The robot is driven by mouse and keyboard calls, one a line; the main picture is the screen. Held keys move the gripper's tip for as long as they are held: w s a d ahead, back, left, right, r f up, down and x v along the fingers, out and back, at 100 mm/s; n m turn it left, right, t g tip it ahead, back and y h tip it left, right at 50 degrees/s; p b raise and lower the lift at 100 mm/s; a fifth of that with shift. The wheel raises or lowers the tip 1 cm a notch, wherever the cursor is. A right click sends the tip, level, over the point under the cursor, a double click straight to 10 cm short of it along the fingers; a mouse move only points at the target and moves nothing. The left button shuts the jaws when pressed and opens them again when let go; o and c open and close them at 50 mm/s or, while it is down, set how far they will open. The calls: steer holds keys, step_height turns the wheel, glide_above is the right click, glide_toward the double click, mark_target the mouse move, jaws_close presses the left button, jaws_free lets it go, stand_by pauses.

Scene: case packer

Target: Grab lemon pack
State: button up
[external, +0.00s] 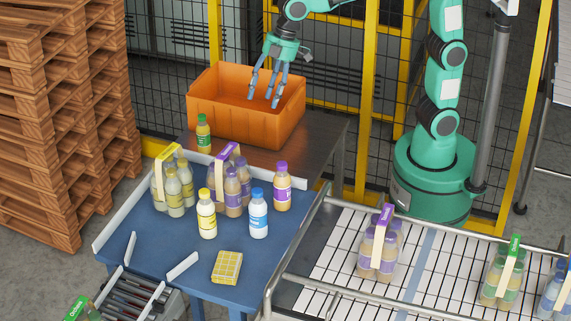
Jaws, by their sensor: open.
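The lemon pack, a bundle of bottles with a yellow top and a pale carry strap (172,184), stands upright at the left of the blue table (140,231). My gripper (264,99) is open and points down at the orange crate (232,120), behind and to the right of the lemon pack and well apart from it. Nothing shows between its fingers. Whether the fingertips are inside the crate or above it, I cannot tell.
A purple-topped pack (230,181) stands close right of the lemon pack. Loose bottles stand around: green-capped (203,134), yellow-capped (207,216), blue-capped (258,214), purple-capped (282,188). A yellow block (227,267) lies in front. More packs stand on the conveyor (340,240).

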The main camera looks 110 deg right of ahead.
steer(key=w+d+n+p, duration=0.1)
steer(key=w+d+p, duration=0.2)
steer(key=w, duration=1)
steer(key=w+d+n+y+p, duration=0.1)
steer(key=w+d+n+p, duration=0.1)
steer(key=w+p, duration=0.5)
steer(key=w+d, duration=0.1)
steer(key=w, duration=0.5)
steer(key=shift+w+d+g+p, duration=0.2)
steer(key=shift+g+p, duration=0.2)
steer(key=shift+f, duration=0.2)
glide_above(167, 150)
steer(key=s+d, duration=0.1)
steer(key=s, duration=0.1)
steer(key=shift+d+f+p, duration=0.2)
steer(key=shift+f+p, duration=0.2)
steer(key=shift+f, duration=3.4)
steer(key=shift+f, duration=0.1)
steer(key=shift+p+x, duration=0.6)
steer(key=shift+x, duration=1.6)
steer(key=shift+w+f, duration=0.25)
